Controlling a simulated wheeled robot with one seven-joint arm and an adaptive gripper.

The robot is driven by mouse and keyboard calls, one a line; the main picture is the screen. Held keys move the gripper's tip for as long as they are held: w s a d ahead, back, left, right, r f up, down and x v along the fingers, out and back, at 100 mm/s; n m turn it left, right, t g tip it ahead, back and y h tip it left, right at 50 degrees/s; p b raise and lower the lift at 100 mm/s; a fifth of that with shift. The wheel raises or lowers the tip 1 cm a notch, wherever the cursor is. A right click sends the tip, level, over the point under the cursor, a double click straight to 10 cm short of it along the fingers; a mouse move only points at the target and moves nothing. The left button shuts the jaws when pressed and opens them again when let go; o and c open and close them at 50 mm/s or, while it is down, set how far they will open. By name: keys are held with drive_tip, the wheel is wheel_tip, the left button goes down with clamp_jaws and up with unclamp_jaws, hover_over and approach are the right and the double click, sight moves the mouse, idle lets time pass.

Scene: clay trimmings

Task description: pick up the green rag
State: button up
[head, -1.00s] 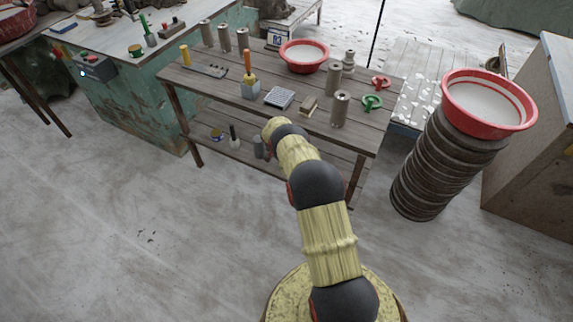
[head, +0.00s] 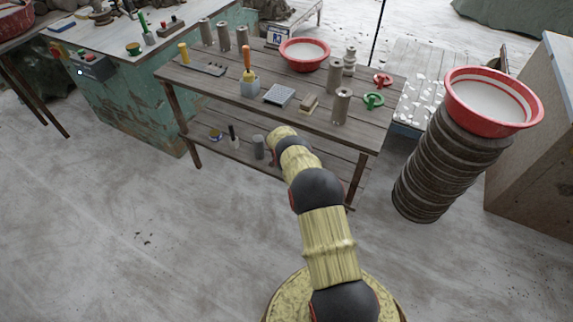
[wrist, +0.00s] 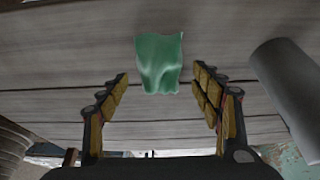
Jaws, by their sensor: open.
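A green rag (wrist: 159,62) lies crumpled on grey wooden planks in the wrist view, at the upper middle. My gripper (wrist: 160,76) is open, with one yellow-padded finger on each side of the picture. The rag appears between and just beyond the fingertips, and nothing is held. I cannot tell the exact gap between the fingers and the rag. In the head view the rag does not show, and my arm hides the gripper near the table's lower shelf.
A grey cylinder (wrist: 288,92) stands close to the right finger in the wrist view. The wooden table (head: 215,101) has a lower shelf (head: 209,146) with a few small items. A stack of dark discs (head: 437,178) bears a red basin (head: 493,128) at the right.

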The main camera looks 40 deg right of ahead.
drive_tip(key=shift+f, duration=0.25)
idle(0.4)
drive_tip(key=c, duration=1.1)
drive_tip(key=shift+c, duration=0.2)
